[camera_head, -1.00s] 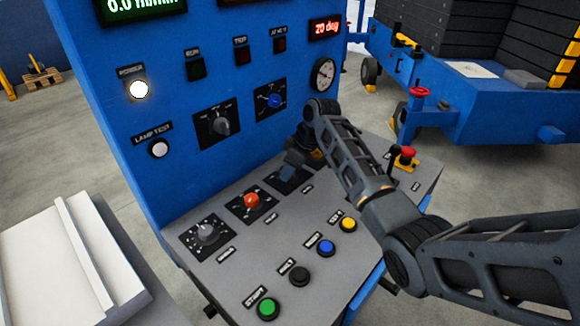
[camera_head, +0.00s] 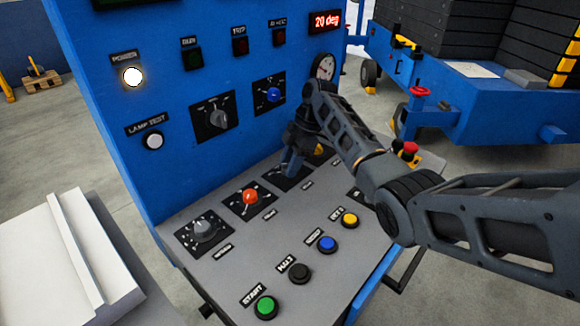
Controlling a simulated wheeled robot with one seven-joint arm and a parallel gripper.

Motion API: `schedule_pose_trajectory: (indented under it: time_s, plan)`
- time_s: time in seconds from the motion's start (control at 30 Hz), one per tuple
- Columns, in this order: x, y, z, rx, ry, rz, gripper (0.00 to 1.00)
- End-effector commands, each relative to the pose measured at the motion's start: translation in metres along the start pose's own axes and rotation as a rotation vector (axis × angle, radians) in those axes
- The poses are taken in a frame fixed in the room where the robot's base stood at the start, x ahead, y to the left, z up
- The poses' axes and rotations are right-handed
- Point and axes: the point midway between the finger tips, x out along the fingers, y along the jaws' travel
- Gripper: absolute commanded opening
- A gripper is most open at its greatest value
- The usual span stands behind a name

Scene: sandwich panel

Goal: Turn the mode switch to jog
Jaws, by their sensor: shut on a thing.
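My gripper (camera_head: 290,170) points down over the third dark switch plate (camera_head: 281,184) on the sloping grey desk of the blue panel. It is shut on the switch knob there, and its fingers hide the knob and its pointer. To the left, a switch with a red knob (camera_head: 250,197) and one with a grey knob (camera_head: 203,229) stand free. The small labels under the switches are too blurred to read, so I cannot confirm which is the mode switch or where jog is.
In front are green (camera_head: 265,307), black (camera_head: 299,273), blue (camera_head: 327,243) and yellow (camera_head: 349,219) buttons. A red emergency button (camera_head: 409,149) is at the right. The upright panel behind carries a grey selector (camera_head: 216,117) and a blue knob (camera_head: 272,94). My forearm covers the desk's right part.

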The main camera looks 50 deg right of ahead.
Motion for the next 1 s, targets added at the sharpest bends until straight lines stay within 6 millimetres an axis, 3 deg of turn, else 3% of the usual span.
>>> schedule_pose_trajectory:
  time_s: [0.67,0.7,0.93,1.0]
  plan:
    - [0.0003,0.0006,-0.0010,-0.063,0.000,-0.025,0.09]
    - [0.0003,0.0006,-0.0010,-0.063,0.000,-0.024,0.40]
    - [0.0002,0.0005,-0.0005,-0.061,0.000,-0.025,0.62]
    - [0.0002,0.0004,-0.0004,-0.061,0.000,-0.025,0.63]
